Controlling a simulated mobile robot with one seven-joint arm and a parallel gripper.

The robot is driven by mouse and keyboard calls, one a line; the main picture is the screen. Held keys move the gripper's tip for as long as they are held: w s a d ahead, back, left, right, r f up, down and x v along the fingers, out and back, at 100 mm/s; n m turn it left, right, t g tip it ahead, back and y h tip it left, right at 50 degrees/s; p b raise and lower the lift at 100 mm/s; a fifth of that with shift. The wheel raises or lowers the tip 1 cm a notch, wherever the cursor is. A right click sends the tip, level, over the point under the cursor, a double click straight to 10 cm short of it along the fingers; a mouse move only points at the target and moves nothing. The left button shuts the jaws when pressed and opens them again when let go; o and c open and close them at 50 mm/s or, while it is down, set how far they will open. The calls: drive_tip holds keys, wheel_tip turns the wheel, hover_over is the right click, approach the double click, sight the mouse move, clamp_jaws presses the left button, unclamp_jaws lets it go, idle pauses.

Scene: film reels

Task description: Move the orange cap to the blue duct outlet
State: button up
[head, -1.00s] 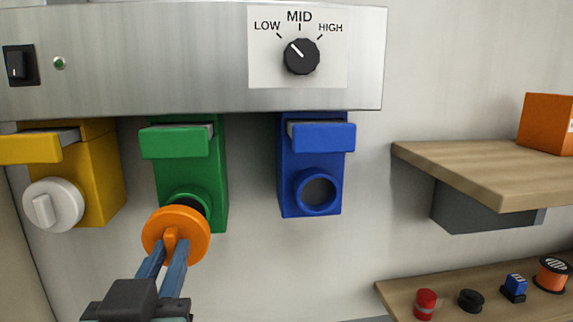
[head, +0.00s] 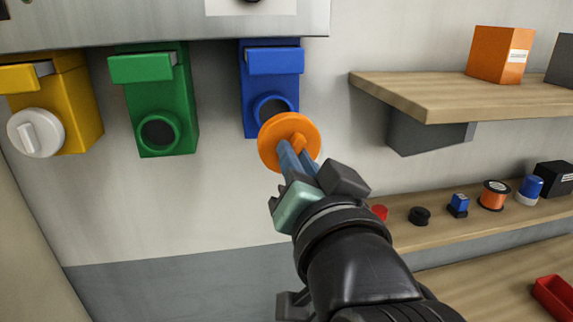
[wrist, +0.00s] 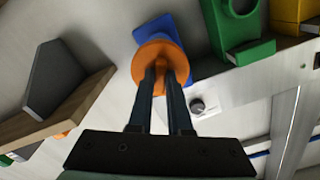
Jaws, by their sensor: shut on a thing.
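The orange cap (head: 289,140) is a round disc with a ridge handle. My gripper (head: 298,154) is shut on that handle and holds the cap in front of and slightly below right of the blue duct outlet (head: 268,105). The cap overlaps the lower right of the blue outlet's ring in the head view; whether they touch I cannot tell. The wrist view also shows the cap (wrist: 158,62) between the fingers (wrist: 160,85), hiding most of the blue duct (wrist: 155,30) behind it. The green duct outlet (head: 157,132) is open and uncovered.
A yellow duct (head: 72,100) with a white cap (head: 36,133) is at the left. A wooden shelf (head: 440,90) with an orange box (head: 500,54) sticks out at the right. Below it, a lower shelf (head: 440,232) holds several small items. The metal panel (head: 100,22) is above the ducts.

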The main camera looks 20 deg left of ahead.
approach(275, 115)
drive_tip(key=shift+x, duration=1.75)
drive_tip(key=shift+p+x, duration=0.3)
drive_tip(key=shift+x, duration=1.15)
drive_tip(key=o, duration=0.8)
drive_tip(key=shift+c, duration=0.2)
drive_tip(key=shift+f, duration=0.1)
drive_tip(key=b+v, duration=0.6)
drive_tip(key=v, duration=0.7)
